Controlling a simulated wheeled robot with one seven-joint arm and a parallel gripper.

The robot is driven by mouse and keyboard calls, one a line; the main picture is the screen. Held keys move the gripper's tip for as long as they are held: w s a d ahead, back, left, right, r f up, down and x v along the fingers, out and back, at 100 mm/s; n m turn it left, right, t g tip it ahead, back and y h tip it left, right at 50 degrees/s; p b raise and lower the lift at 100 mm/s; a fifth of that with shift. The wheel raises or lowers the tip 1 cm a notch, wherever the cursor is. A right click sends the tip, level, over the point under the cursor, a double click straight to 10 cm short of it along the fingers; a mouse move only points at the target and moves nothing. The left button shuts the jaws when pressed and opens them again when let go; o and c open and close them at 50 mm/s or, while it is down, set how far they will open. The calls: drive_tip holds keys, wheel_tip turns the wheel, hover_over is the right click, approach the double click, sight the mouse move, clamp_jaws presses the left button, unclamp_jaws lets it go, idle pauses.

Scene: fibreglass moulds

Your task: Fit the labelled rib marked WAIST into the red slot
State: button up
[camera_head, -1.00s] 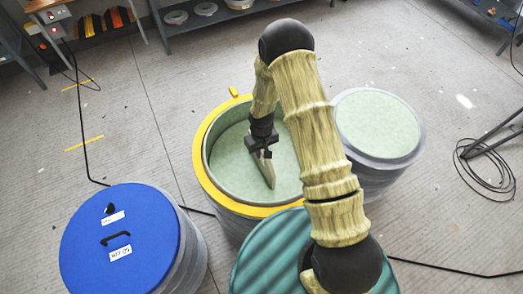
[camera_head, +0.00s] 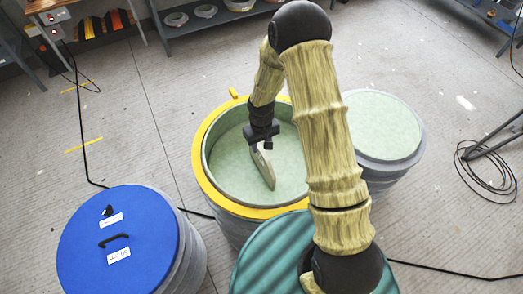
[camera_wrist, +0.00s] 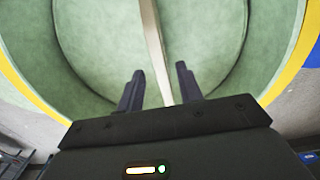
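A pale, thin upright panel (camera_head: 264,170) stands inside the yellow-rimmed mould (camera_head: 205,179), with its lower end on the green floor. No label on it is readable, so I cannot tell whether it is the WAIST rib. My gripper (camera_head: 262,146) is just above its top end. In the wrist view my gripper (camera_wrist: 160,78) has its fingers spread, and the panel (camera_wrist: 154,35) runs between them with a gap on each side. Two small white labels lie on the blue-topped drum (camera_head: 82,228), beside dark handle-like parts; their text is too small to read. No red slot is visible.
A green-topped drum (camera_head: 381,122) stands right of the mould, and a teal ribbed drum (camera_head: 262,262) stands in front. A black cable crosses the floor. Benches line the back, and a coiled cable (camera_head: 489,178) lies right. Open floor lies left of the mould.

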wheel_tip(320, 180, up, 7)
drive_tip(key=b, duration=0.1)
drive_tip(key=shift+f, duration=0.1)
idle(0.6)
drive_tip(key=s+d+r+m+t, duration=0.2)
drive_tip(key=s+d+r+m, duration=0.2)
drive_tip(key=s+d+r, duration=0.7)
drive_tip(key=s+r, duration=0.3)
drive_tip(key=shift+s+r+m+t, duration=0.2)
drive_tip(key=shift+s+m+t, duration=0.1)
drive_tip(key=shift+s, duration=0.05)
drive_tip(key=shift+d, duration=0.1)
